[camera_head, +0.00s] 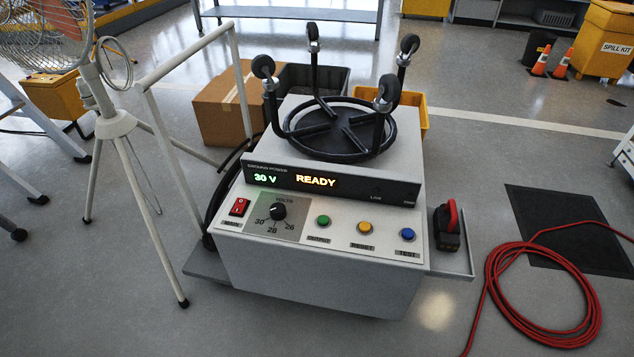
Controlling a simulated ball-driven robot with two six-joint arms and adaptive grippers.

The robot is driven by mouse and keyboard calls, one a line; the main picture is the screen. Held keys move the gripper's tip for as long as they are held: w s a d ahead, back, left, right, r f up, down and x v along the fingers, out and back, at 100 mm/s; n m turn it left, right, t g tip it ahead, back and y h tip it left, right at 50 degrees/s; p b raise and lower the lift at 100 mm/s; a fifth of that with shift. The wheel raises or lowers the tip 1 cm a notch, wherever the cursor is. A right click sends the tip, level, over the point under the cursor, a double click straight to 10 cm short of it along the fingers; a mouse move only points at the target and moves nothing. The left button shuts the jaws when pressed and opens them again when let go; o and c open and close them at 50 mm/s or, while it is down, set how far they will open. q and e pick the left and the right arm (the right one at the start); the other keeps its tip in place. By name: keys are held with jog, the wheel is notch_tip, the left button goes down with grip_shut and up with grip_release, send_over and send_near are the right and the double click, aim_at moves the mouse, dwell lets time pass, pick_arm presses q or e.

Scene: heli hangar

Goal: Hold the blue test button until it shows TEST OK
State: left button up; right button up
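The grey ground power unit (320,275) stands in the middle of the head view. Its display (330,185) shows "30 V" in green and "READY" in amber. The blue button (407,234) is the rightmost of three round buttons on the sloped panel. Left of it are a yellow button (365,228) and a green button (323,221). The black voltage knob (277,211) and a red rocker switch (239,207) are further left. Nothing touches the blue button. Neither of my grippers is in view.
An upturned black wheeled stand (345,152) rests on the unit. A red and black plug (447,228) sits on the right side shelf. A coiled red cable (487,262) lies on the floor at right. A white tripod (130,160) stands at left. A cardboard box (215,112) is behind.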

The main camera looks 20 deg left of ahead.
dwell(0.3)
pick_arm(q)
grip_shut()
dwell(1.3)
